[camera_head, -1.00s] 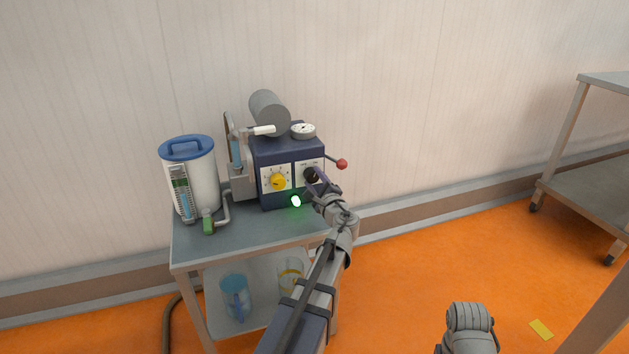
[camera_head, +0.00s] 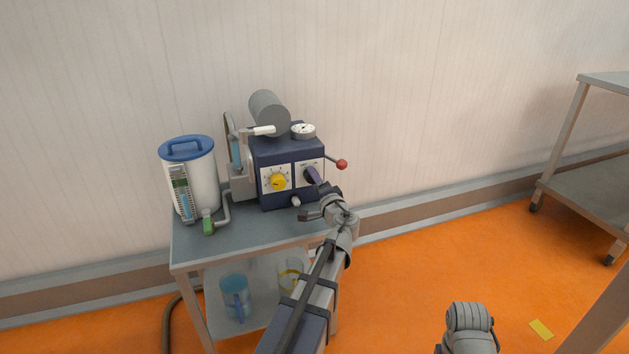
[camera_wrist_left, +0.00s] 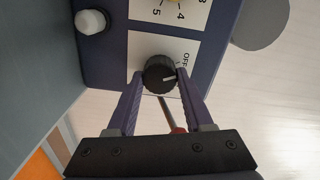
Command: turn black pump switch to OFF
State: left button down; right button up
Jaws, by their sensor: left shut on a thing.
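The black pump switch (camera_wrist_left: 159,73) is a round knob with a white pointer line on a white plate of the dark blue pump unit (camera_head: 285,143). My left gripper (camera_wrist_left: 160,80) is shut on the knob, one purple finger on each side, in the left wrist view. There the pointer points right, on the side where the printed OFF (camera_wrist_left: 186,60) stands. In the head view my left gripper (camera_head: 311,174) reaches the plate from the lower right and mostly hides the knob. The lamp (camera_head: 296,201) below the plates is unlit and whitish.
The yellow knob (camera_head: 278,182) sits just left of the switch. A red-tipped lever (camera_head: 342,164) sticks out right. A blue-lidded container (camera_head: 203,180) stands left on the grey cart (camera_head: 255,240). Jugs stand on its lower shelf. Another table (camera_head: 600,84) stands far right.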

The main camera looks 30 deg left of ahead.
pick_arm(q)
jog(key=shift+n, duration=0.6)
jog(key=shift+c, duration=1.5)
grip_release()
jog(key=shift+s+d, duration=0.1)
jog(key=v, duration=0.7)
jog(key=shift+s+d, duration=0.2)
